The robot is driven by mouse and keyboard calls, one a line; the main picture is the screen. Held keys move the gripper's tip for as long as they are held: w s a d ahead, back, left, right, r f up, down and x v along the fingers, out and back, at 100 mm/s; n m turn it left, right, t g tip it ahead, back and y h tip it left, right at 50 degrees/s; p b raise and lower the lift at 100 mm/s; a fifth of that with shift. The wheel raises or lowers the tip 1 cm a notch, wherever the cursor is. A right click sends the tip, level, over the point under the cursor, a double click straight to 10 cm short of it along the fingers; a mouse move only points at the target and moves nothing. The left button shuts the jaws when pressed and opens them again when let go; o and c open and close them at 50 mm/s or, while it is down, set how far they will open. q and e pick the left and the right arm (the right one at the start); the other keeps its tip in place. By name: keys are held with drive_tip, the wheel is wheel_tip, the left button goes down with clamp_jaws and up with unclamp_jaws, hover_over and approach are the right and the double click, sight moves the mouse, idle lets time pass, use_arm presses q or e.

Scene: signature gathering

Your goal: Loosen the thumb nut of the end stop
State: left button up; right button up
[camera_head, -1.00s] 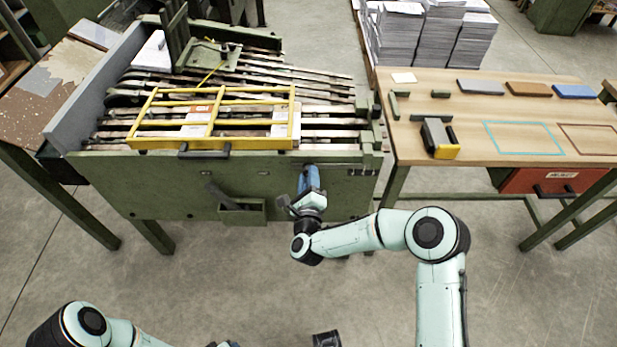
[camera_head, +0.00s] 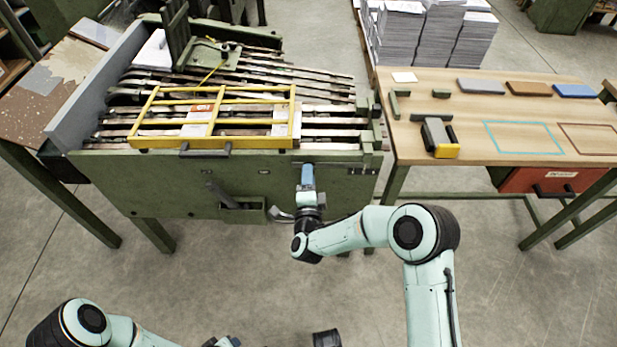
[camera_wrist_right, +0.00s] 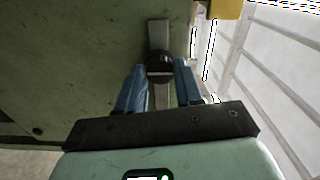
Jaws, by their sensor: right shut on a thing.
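The end stop's thumb nut (camera_wrist_right: 160,64) is a round black knob on a grey metal bar (camera_wrist_right: 159,34), which stands against the green machine front in the right wrist view. My right gripper (camera_wrist_right: 160,82) has its two blue fingers on either side of the knob and is shut on it. In the head view my right gripper (camera_head: 308,174) is at the upper front face of the green machine, below its top edge, and it hides the nut there. Only a small part of my left gripper (camera_head: 224,342) shows at the bottom edge, and its fingers cannot be made out.
A yellow guard frame (camera_head: 212,143) lies over the machine's metal bars, left of my right gripper. A green box (camera_head: 242,210) with a lever is on the machine front. A wooden table (camera_head: 470,110) with several small items stands to the right. Open floor lies in front.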

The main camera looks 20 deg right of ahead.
drive_tip(key=shift+d+f+n, duration=0.1)
drive_tip(key=shift+n, duration=0.2)
idle(0.4)
drive_tip(key=o, duration=1)
drive_tip(key=shift+o, duration=0.2)
drive_tip(key=shift+s, duration=0.15)
use_arm(q)
drive_tip(key=s, duration=0.1)
drive_tip(key=s+d+r+p, duration=0.1)
drive_tip(key=shift+s+d+r+g+h+p, duration=0.25)
drive_tip(key=shift+s+r+g+h+p, duration=0.05)
drive_tip(key=shift+s+r+g+p, duration=0.1)
use_arm(e)
drive_tip(key=v, duration=1.3)
